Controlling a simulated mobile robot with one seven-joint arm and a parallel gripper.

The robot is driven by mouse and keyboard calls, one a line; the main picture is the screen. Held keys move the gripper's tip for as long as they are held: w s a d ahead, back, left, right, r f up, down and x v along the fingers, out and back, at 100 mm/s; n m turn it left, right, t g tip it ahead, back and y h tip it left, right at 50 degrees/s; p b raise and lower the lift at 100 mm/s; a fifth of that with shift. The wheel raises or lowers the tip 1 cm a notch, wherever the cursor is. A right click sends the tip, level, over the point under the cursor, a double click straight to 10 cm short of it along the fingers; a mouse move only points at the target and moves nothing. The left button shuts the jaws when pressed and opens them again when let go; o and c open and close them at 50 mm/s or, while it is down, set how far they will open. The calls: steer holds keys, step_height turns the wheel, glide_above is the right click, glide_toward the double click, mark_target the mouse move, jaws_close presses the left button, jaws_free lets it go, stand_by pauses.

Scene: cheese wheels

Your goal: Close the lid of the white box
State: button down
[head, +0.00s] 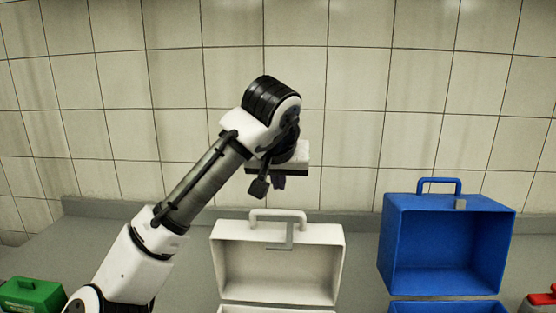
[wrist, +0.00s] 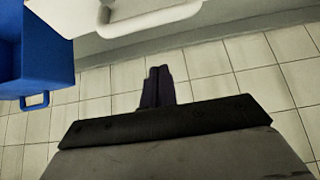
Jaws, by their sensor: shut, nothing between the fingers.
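The white box stands on the counter in the head view, its lid (head: 280,262) raised upright with the hollow inside facing me. Its white handle (head: 278,214) and a latch (head: 288,238) are at the lid's top edge. Only a strip of the box's base (head: 280,309) shows at the bottom of the picture. My gripper (head: 268,185) is above the lid's top edge, apart from the handle in the picture. In the wrist view the gripper fingers (wrist: 158,72) are together and empty, and the white handle (wrist: 125,20) lies just beyond their tips.
A blue box (head: 448,243) with its lid up stands to the right; it also shows in the wrist view (wrist: 35,50). A green box (head: 32,295) is at far left and a red one (head: 540,302) at far right. A tiled wall (head: 350,90) rises behind the grey counter (head: 180,260).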

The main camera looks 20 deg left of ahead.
mark_target(277, 226)
steer(key=f, duration=0.1)
steer(key=s+p, duration=0.1)
steer(key=s+f+p, duration=0.1)
steer(key=shift+d+f, duration=0.25)
steer(key=shift+f, duration=0.1)
steer(key=shift+s+d+f, duration=0.1)
steer(key=shift+s+f, duration=0.05)
steer(key=shift+f, duration=0.1)
steer(key=shift+f, duration=0.1)
